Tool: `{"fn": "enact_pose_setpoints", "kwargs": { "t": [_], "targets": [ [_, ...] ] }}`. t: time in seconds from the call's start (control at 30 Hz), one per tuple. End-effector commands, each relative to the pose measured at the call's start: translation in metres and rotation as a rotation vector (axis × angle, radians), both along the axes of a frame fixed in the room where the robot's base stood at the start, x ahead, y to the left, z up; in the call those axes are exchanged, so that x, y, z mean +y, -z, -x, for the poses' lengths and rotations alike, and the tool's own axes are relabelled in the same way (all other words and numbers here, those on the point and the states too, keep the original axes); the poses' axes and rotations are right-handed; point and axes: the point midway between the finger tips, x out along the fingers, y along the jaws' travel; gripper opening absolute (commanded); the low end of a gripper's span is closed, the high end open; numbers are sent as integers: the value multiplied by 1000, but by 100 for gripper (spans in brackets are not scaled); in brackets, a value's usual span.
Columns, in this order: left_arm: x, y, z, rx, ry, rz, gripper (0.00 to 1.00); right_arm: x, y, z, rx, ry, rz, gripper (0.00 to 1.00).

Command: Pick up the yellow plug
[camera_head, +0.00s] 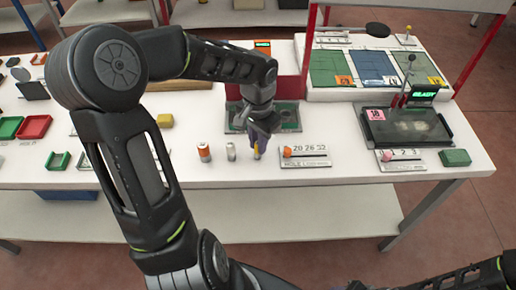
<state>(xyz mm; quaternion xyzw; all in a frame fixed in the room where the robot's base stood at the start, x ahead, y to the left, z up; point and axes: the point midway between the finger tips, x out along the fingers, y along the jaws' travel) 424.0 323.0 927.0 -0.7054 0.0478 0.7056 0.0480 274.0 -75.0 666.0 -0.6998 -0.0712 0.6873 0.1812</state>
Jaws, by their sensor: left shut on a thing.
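The yellow plug (256,152) is a small upright yellow piece near the front edge of the white table (370,177). My left gripper (257,146) points down over it from behind and is shut on it. The gripper's fingers hide the upper part of the plug. I cannot tell whether its lower end touches the table. My right gripper is not in view; only part of my right arm shows at the bottom right.
To the left of the plug stand a white cylinder (231,151) and an orange-and-white cylinder (204,152). To the right lies a scale plate (305,162) with an orange knob. A dark machine with a READY display (424,94) stands farther right, beside a green block (455,157).

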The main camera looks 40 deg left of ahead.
Motion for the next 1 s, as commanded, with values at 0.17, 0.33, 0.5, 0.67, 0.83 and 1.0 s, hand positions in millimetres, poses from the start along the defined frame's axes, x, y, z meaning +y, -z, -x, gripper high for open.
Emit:
{"fn": "enact_pose_setpoints", "kwargs": {
  "t": [0.17, 0.33, 0.5, 0.67, 0.83, 1.0],
  "targets": [
    [0, -2, 0, -1, 0, -1, 0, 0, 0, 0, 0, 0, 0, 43],
    [0, -19, -1, -4, 0, -4, 0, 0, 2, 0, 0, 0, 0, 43],
    [0, -52, -2, -7, -1, -3, 0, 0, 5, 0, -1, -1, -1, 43],
    [0, -81, -1, -5, 0, -1, 0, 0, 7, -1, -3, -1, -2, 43],
    [0, -98, -1, -2, 1, -1, 0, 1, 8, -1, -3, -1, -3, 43],
    [0, -101, 0, 0, 0, 0, 0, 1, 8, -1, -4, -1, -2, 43]
  ]
}}
